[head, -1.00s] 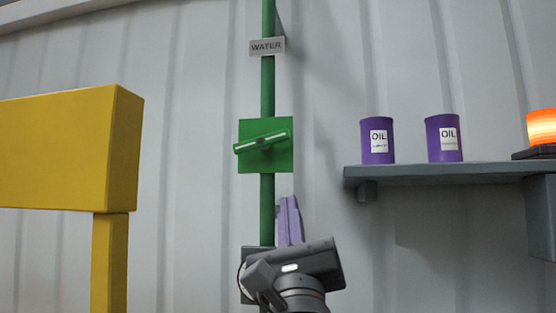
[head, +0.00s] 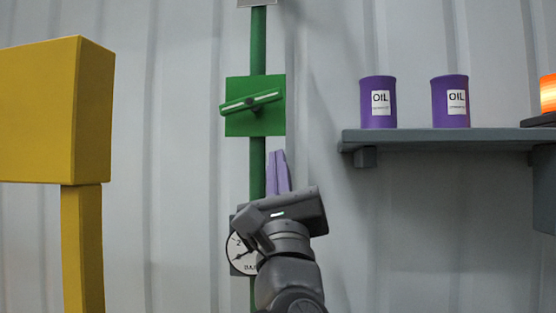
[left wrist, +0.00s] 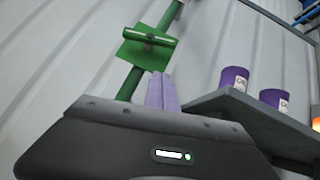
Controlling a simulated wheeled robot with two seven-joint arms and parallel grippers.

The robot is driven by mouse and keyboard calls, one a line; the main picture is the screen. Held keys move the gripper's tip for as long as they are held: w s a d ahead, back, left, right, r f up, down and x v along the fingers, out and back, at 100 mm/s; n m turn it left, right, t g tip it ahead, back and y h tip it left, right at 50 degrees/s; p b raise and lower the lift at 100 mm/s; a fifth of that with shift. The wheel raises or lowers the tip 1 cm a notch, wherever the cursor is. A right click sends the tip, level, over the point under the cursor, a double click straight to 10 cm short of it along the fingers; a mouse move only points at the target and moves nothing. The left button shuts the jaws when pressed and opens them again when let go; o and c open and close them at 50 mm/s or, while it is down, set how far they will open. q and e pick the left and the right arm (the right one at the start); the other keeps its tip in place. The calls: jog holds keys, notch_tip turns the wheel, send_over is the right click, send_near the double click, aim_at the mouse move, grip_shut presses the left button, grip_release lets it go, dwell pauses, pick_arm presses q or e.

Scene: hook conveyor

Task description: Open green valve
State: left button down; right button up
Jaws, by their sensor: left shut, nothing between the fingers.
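The green valve handle (head: 252,102) is a bar, tilted slightly up to the right, on a green square plate (head: 240,126) on a vertical green pipe (head: 258,50). The handle also shows in the left wrist view (left wrist: 150,37). My left gripper (head: 277,155), with purple fingers, is shut and empty. Its fingers point up, just below the plate's lower right corner and apart from the handle in the head view. In the left wrist view its fingertips (left wrist: 161,76) show below and right of the plate. My right gripper is not in view.
A gauge (head: 242,254) sits on the pipe, partly hidden behind my left gripper. A grey shelf (head: 440,142) at right holds two purple oil cans (head: 378,102) and an orange lamp (head: 547,94). A yellow post and block (head: 50,110) stand at left. The wall around the plate is clear.

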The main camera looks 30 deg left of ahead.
aim_at(271, 103)
pick_arm(q)
jog(key=w+a+r+p, duration=0.1)
jog(key=r+p, duration=0.1)
jog(key=w+a+r+p, duration=0.1)
jog(key=r+p, duration=0.1)
jog(key=r, duration=0.1)
jog(key=w+a+r+p, duration=0.1)
jog(key=r+p, duration=0.2)
jog(key=shift+w+a+r, duration=0.25)
jog(key=shift+w+a, duration=0.05)
jog(key=shift+w, duration=0.1)
jog(key=shift+d+r+n+g+y+b, duration=0.1)
jog(key=shift+d+n+g+y+b, duration=0.1)
jog(key=shift+n+g+y+b, duration=0.45)
jog(key=shift+a+n, duration=0.1)
jog(key=shift+n, duration=0.15)
